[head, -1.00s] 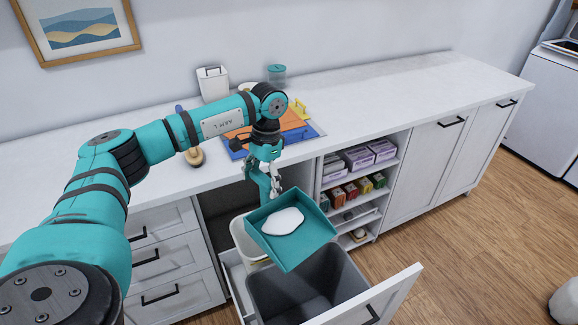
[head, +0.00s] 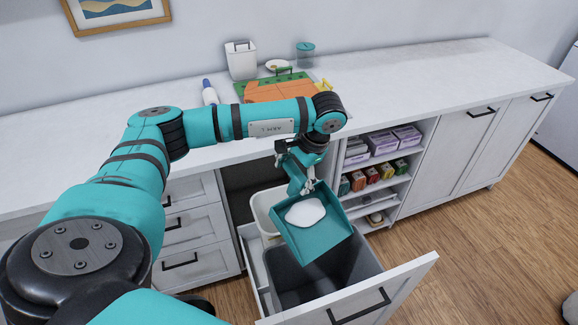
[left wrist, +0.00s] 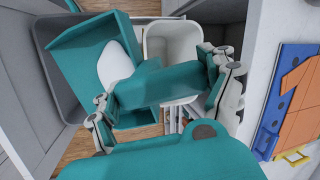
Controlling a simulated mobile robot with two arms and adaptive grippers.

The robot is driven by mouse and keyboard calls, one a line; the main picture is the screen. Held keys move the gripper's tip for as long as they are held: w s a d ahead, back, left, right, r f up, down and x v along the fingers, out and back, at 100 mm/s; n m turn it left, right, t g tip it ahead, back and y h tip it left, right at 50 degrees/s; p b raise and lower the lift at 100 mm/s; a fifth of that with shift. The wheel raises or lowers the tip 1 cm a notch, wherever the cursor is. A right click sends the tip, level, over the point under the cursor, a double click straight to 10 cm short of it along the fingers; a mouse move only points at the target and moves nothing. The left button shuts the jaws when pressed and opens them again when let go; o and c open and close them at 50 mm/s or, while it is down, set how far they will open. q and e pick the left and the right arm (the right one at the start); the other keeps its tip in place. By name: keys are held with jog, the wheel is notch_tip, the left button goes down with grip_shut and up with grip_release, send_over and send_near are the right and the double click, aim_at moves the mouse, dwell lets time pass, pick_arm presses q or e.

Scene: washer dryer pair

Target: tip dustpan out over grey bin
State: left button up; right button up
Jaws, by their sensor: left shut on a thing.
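The teal dustpan (head: 322,238) carries a white patch of spilled stuff (head: 305,211). My left gripper (head: 308,186) is shut on the dustpan's handle and holds it above the pulled-out drawer. The dustpan also shows in the left wrist view (left wrist: 78,52), with the white patch (left wrist: 115,63) still on it and the handle between the fingers (left wrist: 165,92). The grey bin (head: 290,280) stands in the drawer, below the dustpan and partly hidden by it. My right gripper is not in view.
A white bin (head: 266,208) stands behind the grey bin. The drawer front (head: 372,290) juts into the room. Shelves with boxes (head: 375,180) are to the right.

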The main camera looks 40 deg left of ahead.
aim_at(302, 180)
pick_arm(q)
jog(key=d+r+y+p, duration=0.2)
jog(key=d, duration=0.1)
jog(key=s+d+r+y+p, duration=0.1)
jog(key=shift+d+t, duration=0.2)
jog(key=shift+t, duration=0.2)
jog(key=s+d+t+y+p, duration=0.1)
jog(key=s+d+y+p, duration=0.1)
jog(key=d+y+p, duration=0.3)
jog(key=shift+s+d+r+n+y+p, duration=0.4)
jog(key=shift+d+p, duration=1.95)
jog(key=shift+p, duration=1.35)
